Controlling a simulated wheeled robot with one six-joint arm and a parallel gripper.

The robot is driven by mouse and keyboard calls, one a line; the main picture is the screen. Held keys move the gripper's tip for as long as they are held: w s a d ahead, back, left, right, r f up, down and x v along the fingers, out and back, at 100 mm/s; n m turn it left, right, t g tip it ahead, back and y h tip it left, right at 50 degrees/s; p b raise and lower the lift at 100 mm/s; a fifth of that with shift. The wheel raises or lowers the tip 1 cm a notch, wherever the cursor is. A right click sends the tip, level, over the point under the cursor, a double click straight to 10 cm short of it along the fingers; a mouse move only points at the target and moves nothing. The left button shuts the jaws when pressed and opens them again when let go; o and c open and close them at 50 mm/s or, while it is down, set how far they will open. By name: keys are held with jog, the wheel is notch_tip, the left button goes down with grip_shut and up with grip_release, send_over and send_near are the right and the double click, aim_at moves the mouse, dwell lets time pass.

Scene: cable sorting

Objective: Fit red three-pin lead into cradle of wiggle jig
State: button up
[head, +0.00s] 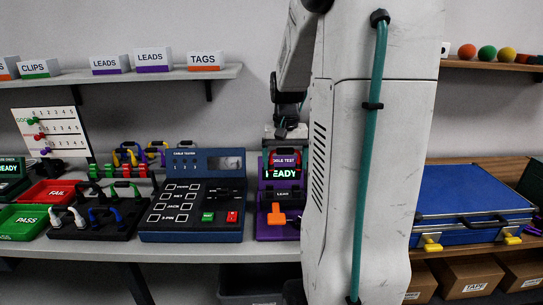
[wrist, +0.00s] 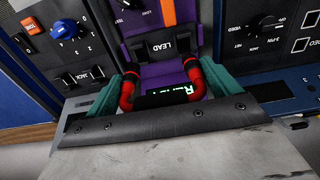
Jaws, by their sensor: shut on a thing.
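The red lead (wrist: 128,92) is bent into an arch with a dark middle, between the teal fingers of my gripper (wrist: 160,92) in the wrist view. My gripper is shut on it. In the head view, my gripper (head: 285,137) holds the lead (head: 299,158) in front of the upper part of the purple wiggle jig (head: 263,225), overlapping its green READY screen (head: 283,174). The jig has a dark LEAD block and an orange lever (head: 276,215). The wrist view shows the jig (wrist: 190,41) and its LEAD block (wrist: 170,45) beyond the lead. The lead's pins are hidden, and contact with the cradle cannot be told.
A dark blue cable tester (head: 192,237) stands close left of the jig. Further left are a rack of leads (head: 95,229), a red FAIL tray (head: 73,193) and a green PASS tray (head: 40,225). My arm hides the area right of the jig. A blue case (head: 470,195) lies further right.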

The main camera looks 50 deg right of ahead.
jog(key=shift+w+a+f, duration=0.1)
jog(key=shift+f, duration=0.6)
jog(key=shift+w+a+f, duration=0.1)
jog(key=shift+f, duration=0.55)
jog(key=shift+s+f, duration=0.1)
jog(key=shift+f, duration=1.2)
jog(key=shift+s, duration=0.1)
jog(key=shift+f, duration=0.55)
